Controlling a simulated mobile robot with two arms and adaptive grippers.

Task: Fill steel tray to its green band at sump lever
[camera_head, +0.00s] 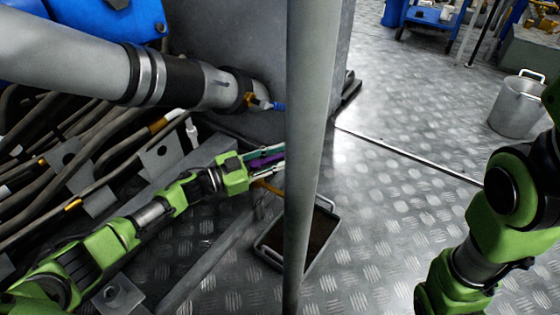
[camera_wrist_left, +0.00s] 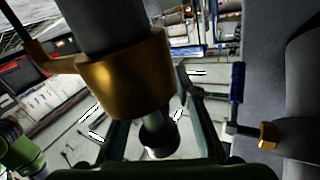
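The steel tray (camera_head: 268,250) lies on the floor in the head view, partly hidden behind a grey post. Its inside looks dark; I cannot make out a green band or the level. My left gripper (camera_head: 270,160) is above the tray's far left side, its tips near the post. In the left wrist view, its fingers (camera_wrist_left: 163,138) are spread apart. A brass-collared pipe (camera_wrist_left: 125,75) is close before them, and a dark round piece (camera_wrist_left: 158,137) shows between them; contact cannot be told. A blue-handled lever (camera_wrist_left: 237,83) stands to the right. My right gripper is out of view.
The grey post (camera_head: 312,130) crosses the head view. A thick pipe with a blue-tipped fitting (camera_head: 278,106) runs above my left arm. Hoses (camera_head: 60,170) crowd the left. A metal bucket (camera_head: 518,105) stands at right. Tread-plate floor (camera_head: 390,200) is clear between.

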